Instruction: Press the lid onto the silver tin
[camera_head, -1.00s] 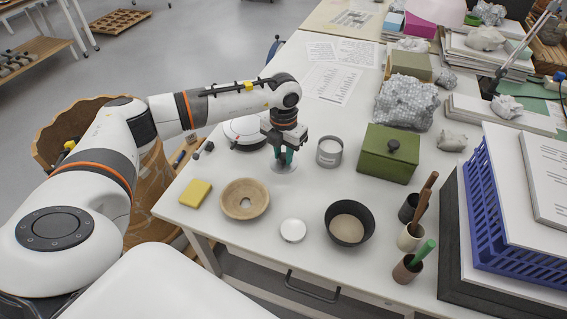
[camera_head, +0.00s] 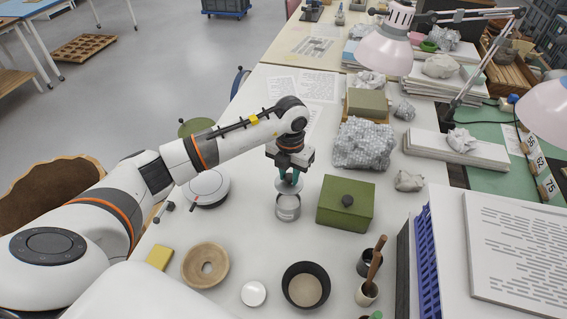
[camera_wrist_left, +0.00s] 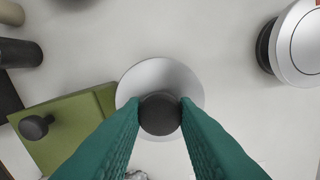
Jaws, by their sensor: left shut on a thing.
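The silver tin (camera_head: 288,209) stands upright on the white table, left of the green box. My left gripper (camera_head: 290,178) is directly above it, pointing down. Its teal fingers (camera_wrist_left: 160,112) are shut on the dark knob of the round silver lid (camera_head: 281,186). The lid (camera_wrist_left: 142,78) shows as a pale disc in the left wrist view and hides the tin there. In the head view the lid is at or just above the tin's rim; I cannot tell whether they touch. My right gripper is not in view.
The green box (camera_head: 333,215) with a dark knob stands close right of the tin. A white round device (camera_head: 208,188) is to the left. A wooden ring bowl (camera_head: 190,265), white disc (camera_head: 254,293) and black bowl (camera_head: 287,280) lie nearer. Grey crumpled lumps (camera_head: 362,148) are behind right.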

